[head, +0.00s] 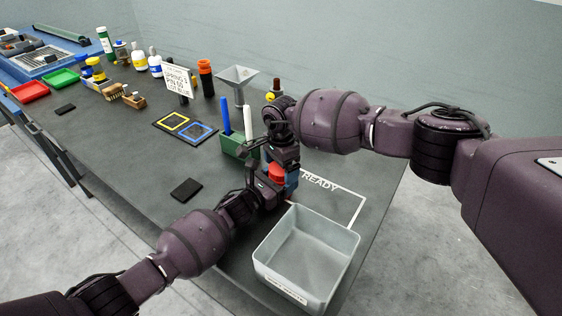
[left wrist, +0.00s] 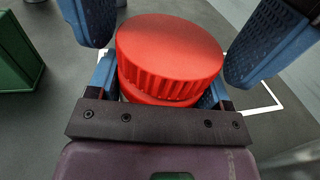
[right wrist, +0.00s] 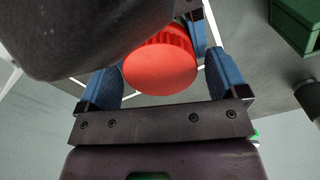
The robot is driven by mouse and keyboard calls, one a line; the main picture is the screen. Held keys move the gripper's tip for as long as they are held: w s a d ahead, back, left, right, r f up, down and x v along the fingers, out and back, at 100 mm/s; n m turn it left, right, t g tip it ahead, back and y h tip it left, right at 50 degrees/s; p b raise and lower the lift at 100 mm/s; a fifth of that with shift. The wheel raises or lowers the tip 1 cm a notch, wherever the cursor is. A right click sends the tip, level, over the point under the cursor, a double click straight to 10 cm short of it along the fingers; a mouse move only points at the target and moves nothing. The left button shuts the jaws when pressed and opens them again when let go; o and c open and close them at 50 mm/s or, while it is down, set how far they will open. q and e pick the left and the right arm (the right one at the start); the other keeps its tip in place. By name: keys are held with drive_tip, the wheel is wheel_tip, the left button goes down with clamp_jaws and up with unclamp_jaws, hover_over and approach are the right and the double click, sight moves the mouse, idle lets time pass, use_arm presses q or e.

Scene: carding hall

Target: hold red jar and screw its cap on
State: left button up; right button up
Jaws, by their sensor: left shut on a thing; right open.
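The red jar (left wrist: 158,97) is gripped between the blue fingers of my left gripper (left wrist: 160,90), mostly hidden under its cap. The ribbed red cap (left wrist: 170,50) sits on top of the jar; I cannot tell how tightly. The cap also shows in the head view (head: 277,172) and, from above, in the right wrist view (right wrist: 160,68). My right gripper (right wrist: 163,75) is open, pointing down over the cap. Its blue fingers stand on either side of the cap, apart from it in the left wrist view.
A grey bin (head: 268,262) stands at the front, near the white "READY" outline (head: 345,188). A green pen holder (head: 233,147) with pens stands just behind the grippers. A black pad (head: 186,189) lies to the left. Bottles and trays stand farther back.

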drive_tip(key=c, duration=0.9)
drive_tip(key=shift+m, duration=1.7)
drive_tip(key=shift+c, duration=0.2)
drive_tip(key=o, duration=1)
drive_tip(key=shift+r, duration=0.15)
